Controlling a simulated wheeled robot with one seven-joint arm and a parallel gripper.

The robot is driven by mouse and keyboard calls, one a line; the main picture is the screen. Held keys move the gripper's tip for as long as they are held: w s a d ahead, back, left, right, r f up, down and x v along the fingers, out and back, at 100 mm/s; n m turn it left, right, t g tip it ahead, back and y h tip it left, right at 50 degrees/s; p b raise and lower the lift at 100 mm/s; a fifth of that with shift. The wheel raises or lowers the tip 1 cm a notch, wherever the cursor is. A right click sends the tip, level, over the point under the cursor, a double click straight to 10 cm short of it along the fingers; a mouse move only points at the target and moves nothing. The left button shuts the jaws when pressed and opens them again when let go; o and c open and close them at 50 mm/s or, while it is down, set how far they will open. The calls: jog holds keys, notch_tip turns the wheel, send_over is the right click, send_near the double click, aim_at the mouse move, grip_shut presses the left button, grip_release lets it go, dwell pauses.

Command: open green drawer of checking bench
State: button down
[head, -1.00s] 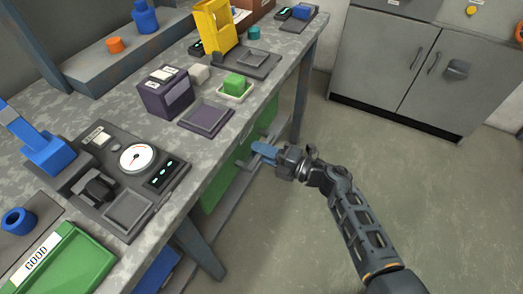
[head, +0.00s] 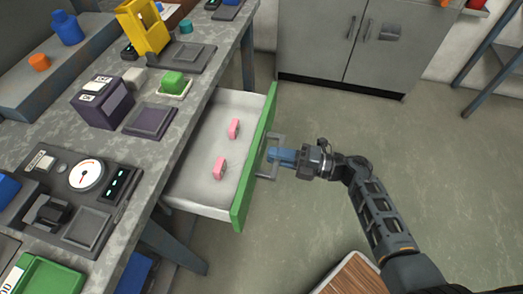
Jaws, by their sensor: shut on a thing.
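The green drawer (head: 258,160) of the checking bench (head: 140,185) is pulled well out. Its white inside shows, with two pink objects (head: 220,167) lying on its floor. My gripper (head: 277,155), with blue fingers, is shut on the grey bar handle (head: 268,168) on the drawer's green front. The fingertips partly hide the handle.
The bench top carries a dial gauge unit (head: 86,175), a dark purple box (head: 103,102), a green block (head: 173,81) and a yellow stand (head: 143,27). Grey cabinets (head: 345,45) stand at the back. A wooden-topped thing (head: 352,275) is at the bottom edge. Floor right of the drawer is clear.

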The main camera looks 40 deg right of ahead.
jog(key=shift+s+d, duration=0.4)
jog(key=shift+s, duration=0.1)
jog(key=c, duration=1.1)
grip_release()
jog(key=shift+b+v, duration=0.55)
jog(key=shift+v, duration=3.3)
jog(key=shift+s, duration=0.1)
jog(key=s+a+r+m+h, duration=0.3)
jog(key=s+a+r+m, duration=0.1)
jog(key=s+r+m, duration=0.3)
jog(key=s+a+r+m+h+p, duration=0.1)
jog(key=s+a+r+m+h, duration=0.3)
jog(key=s+r+m, duration=0.3)
jog(key=s+a+r+m+h+p, duration=0.1)
jog(key=s+a+r+m+h, duration=0.2)
jog(key=s+a+r+m, duration=0.3)
jog(key=shift+s+r+m+h, duration=0.1)
jog(key=shift+s+r+m, duration=0.1)
jog(key=shift+m, duration=0.65)
jog(key=shift+s+r+m+h, duration=0.1)
jog(key=shift+s+r+m, duration=0.1)
jog(key=shift+m, duration=0.7)
jog(key=shift+s+r+m+h, duration=0.15)
jog(key=shift+s+m, duration=0.1)
jog(key=shift+m, duration=0.6)
